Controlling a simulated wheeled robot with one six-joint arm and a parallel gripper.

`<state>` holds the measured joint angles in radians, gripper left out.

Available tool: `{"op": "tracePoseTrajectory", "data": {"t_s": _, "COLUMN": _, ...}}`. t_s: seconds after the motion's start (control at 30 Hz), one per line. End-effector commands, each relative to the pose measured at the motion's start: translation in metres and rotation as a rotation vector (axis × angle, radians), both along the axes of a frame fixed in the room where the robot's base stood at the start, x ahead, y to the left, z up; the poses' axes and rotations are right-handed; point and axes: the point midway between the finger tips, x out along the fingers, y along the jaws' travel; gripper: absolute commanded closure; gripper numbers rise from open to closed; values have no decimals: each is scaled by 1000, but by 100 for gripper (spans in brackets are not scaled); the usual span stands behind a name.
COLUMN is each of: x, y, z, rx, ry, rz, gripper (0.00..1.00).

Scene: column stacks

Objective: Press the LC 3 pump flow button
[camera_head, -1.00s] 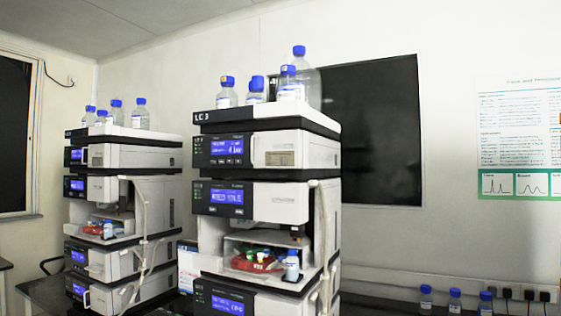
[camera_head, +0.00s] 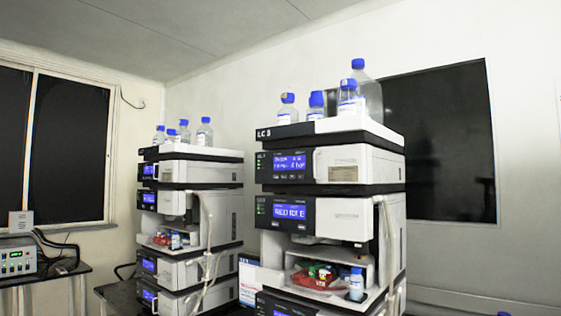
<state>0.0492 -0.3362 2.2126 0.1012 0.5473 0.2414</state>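The LC 3 stack (camera_head: 360,168) stands right of centre, with the label "LC 3" on its top tray. Its upper module has a dark front panel with a lit blue display (camera_head: 290,162) and a row of small buttons (camera_head: 290,177) under it. The button markings are too small to read, so I cannot tell which is the pump flow button. A second module below has another blue display (camera_head: 289,211). My gripper is not in view.
A second, similar stack (camera_head: 215,172) stands to the left and farther back. Blue-capped bottles (camera_head: 287,108) sit on both tops. An open bay in the LC 3 stack holds a red tray (camera_head: 312,281) and a small bottle (camera_head: 356,284). A bench with a device (camera_head: 17,260) is at far left.

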Motion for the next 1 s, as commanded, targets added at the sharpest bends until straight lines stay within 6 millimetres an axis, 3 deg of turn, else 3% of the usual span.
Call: {"op": "tracePoseTrajectory", "data": {"t_s": 1.0, "x": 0, "y": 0, "z": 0, "rx": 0, "ry": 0, "rz": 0, "gripper": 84}}
